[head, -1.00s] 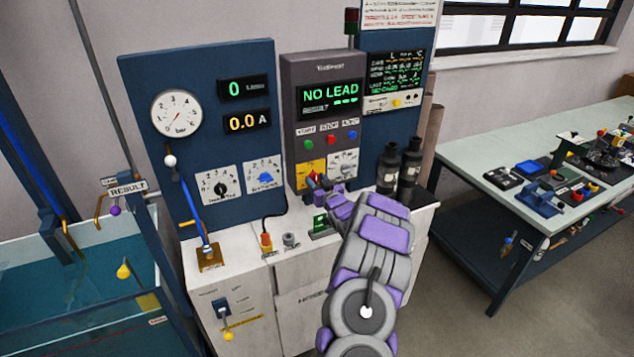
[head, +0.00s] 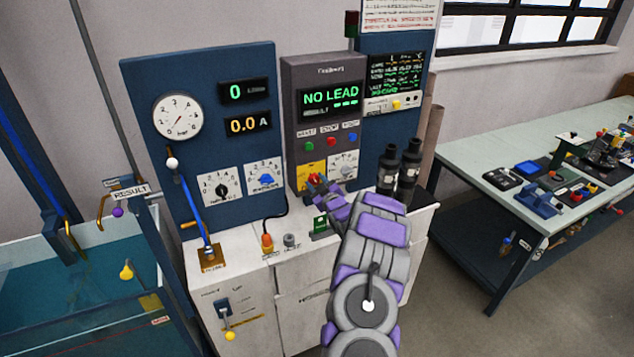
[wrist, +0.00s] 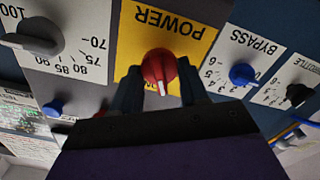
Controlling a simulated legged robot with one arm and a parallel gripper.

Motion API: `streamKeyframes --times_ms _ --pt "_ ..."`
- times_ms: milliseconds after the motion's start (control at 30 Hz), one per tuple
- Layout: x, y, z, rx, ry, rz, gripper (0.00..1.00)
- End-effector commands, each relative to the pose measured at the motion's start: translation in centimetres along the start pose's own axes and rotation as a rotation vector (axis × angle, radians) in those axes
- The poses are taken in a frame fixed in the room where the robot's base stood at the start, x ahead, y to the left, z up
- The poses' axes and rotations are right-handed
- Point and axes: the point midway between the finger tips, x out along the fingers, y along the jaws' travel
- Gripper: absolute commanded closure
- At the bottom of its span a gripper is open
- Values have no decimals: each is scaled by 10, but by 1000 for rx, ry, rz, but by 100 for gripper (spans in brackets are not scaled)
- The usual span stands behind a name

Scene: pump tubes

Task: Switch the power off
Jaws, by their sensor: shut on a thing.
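The red power knob (wrist: 157,68) sits on a yellow plate (wrist: 188,42) marked POWER in the wrist view, which shows the panel upside down. Its white pointer mark faces toward the bottom of that view. In the head view the yellow plate (head: 303,171) is low on the grey control box, with the red knob (head: 314,180) partly hidden. My gripper (wrist: 163,88) is shut on the red knob, one dark finger on each side. In the head view my gripper (head: 325,188) reaches the plate from the lower right.
A grey dial (head: 344,166) is right of the power plate. The blue bypass knob (wrist: 242,75) and a black throttle knob (wrist: 299,94) are nearby. The display (head: 330,98) reads NO LEAD. Dark cylinders (head: 410,165) stand right of the arm.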

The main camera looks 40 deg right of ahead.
Motion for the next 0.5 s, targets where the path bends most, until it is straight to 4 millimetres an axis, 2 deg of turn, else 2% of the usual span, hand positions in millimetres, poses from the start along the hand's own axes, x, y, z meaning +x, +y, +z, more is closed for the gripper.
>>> streamKeyframes --times_ms 500 --pt "0 -3 3 -491 -3 -2 87"
